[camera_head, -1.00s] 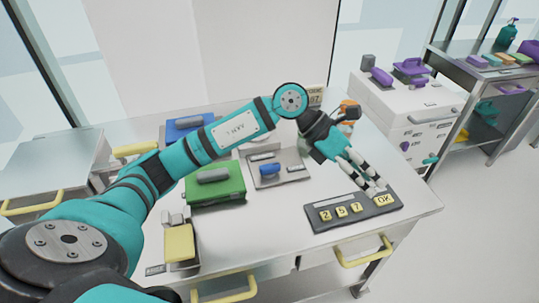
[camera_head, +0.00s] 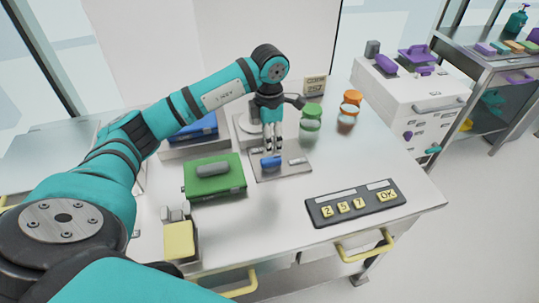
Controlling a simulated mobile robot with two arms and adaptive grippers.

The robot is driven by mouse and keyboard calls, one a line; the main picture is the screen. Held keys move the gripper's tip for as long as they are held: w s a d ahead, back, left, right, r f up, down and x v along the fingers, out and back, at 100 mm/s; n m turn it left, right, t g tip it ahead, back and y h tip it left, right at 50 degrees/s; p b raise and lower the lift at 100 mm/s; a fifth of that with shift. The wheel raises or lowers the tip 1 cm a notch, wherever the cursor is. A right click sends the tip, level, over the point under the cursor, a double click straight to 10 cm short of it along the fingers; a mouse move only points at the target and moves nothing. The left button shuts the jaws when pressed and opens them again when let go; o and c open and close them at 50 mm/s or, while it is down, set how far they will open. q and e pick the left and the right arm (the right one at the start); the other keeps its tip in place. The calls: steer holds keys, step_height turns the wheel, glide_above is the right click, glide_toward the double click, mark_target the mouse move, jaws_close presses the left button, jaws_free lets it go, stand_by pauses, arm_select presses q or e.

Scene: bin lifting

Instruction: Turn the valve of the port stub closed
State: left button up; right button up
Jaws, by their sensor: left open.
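A small blue handle (camera_head: 268,163), which looks like the valve, sits on a grey metal plate (camera_head: 296,172) in the middle of the table. A small label lies on the plate to the right of the handle. My left gripper (camera_head: 272,151) points straight down just above the handle, its pale fingers open. I cannot tell whether the fingertips touch the handle. The gripper and forearm partly hide a grey-white fitting (camera_head: 246,127) behind the plate. My right gripper is not in view.
A green case (camera_head: 215,185) stands left of the plate, with a blue case (camera_head: 195,140) behind it. A keypad (camera_head: 350,205) lies at the front right. Green-lidded (camera_head: 311,115) and orange-lidded (camera_head: 351,102) jars stand behind right. A yellow-topped block (camera_head: 179,241) is front left.

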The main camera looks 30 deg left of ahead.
mark_target(270, 159)
arm_select(q)
step_height(270, 159, down, 8)
steer(key=shift+d+r+p, duration=0.1)
steer(key=shift+r+p, duration=0.1)
steer(key=shift+p, duration=0.35)
jaws_close()
